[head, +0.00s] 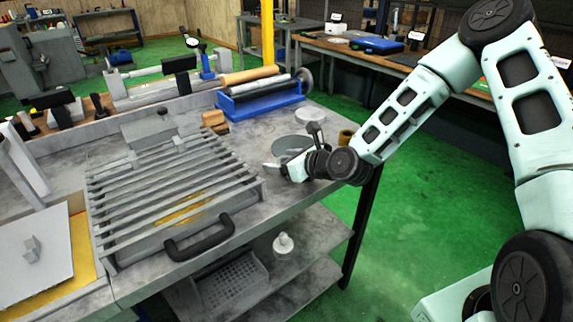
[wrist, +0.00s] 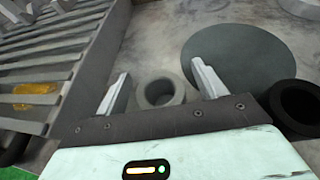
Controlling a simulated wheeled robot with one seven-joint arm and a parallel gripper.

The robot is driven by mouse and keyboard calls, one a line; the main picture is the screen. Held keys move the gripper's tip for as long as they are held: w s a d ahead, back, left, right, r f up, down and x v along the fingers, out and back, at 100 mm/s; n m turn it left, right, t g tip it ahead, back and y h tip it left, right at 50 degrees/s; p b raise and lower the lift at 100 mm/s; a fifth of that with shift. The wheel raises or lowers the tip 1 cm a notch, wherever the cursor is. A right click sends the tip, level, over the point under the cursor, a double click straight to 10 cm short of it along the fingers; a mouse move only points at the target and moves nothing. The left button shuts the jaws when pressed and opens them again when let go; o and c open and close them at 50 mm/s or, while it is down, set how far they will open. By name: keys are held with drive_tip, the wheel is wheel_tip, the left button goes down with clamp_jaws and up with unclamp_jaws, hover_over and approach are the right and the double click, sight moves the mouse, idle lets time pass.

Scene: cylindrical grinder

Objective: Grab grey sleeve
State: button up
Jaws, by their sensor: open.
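The grey sleeve (wrist: 152,101) shows in the wrist view as a short, thick ring standing on the table with its hole facing up. It lies between the two fingers of my gripper (wrist: 161,70), closer to the fingers' base than to their tips in the picture. My gripper is open, with a finger on either side of the sleeve; I cannot tell whether either touches it. In the head view my gripper (head: 272,172) is low over the table, right of the slatted rack. I cannot make out the sleeve there.
A flat grey disc (wrist: 240,57) lies beyond the fingers. A black ring (wrist: 296,104) stands close to the right finger. The slatted rack (head: 170,185) is on the left. A brown sleeve (head: 346,137) stands near the table's right edge. A blue stand (head: 262,101) is behind.

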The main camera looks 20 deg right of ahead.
drive_tip(key=shift+w+a+f, duration=0.15)
drive_tip(key=shift+w, duration=0.15)
drive_tip(key=c, duration=1.3)
